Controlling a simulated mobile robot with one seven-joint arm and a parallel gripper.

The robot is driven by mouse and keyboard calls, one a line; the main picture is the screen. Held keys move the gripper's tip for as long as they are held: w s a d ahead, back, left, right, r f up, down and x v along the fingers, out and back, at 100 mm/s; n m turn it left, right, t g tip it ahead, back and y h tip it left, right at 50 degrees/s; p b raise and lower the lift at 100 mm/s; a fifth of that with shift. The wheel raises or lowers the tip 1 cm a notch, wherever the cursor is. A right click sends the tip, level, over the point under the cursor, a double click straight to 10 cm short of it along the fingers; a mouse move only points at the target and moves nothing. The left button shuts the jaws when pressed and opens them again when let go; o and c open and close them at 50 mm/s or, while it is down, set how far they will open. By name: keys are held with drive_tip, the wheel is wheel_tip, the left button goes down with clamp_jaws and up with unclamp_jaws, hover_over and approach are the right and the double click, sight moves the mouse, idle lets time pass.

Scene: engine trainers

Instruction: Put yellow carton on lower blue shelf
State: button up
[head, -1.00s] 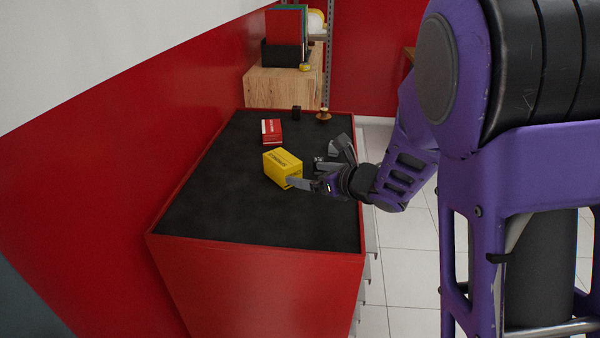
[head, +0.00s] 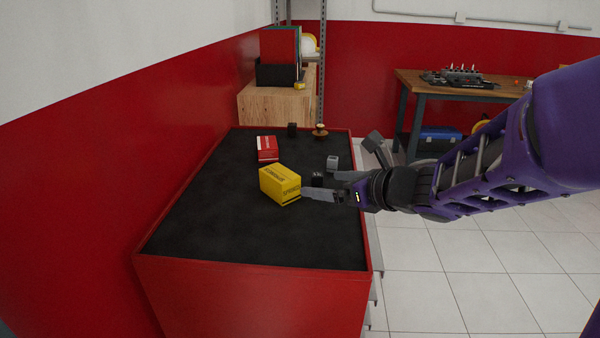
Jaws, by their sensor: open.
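The yellow carton (head: 280,185) lies on the black top of the red cabinet (head: 250,290), near the middle. My gripper (head: 318,184) comes in from the right, low over the top. Its fingers are spread. The near finger's tip is beside the carton's right end; I cannot tell whether it touches. The far finger is a little behind, clear of the carton.
A red-and-white box (head: 267,148), a small dark block (head: 292,129) and a wooden knob-like piece (head: 320,131) stand at the back of the top. A wooden cabinet (head: 275,104) is behind. A workbench (head: 450,90) with a blue case (head: 438,139) below stands back right.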

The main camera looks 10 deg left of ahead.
sight(288, 178)
drive_tip(key=b+x, duration=0.1)
drive_tip(key=x, duration=0.9)
drive_tip(key=shift+w+a+f, duration=0.1)
drive_tip(key=shift+f, duration=0.15)
drive_tip(key=shift+x, duration=3.05)
drive_tip(key=shift+w+r, duration=0.15)
drive_tip(key=shift+r, duration=0.15)
clamp_jaws()
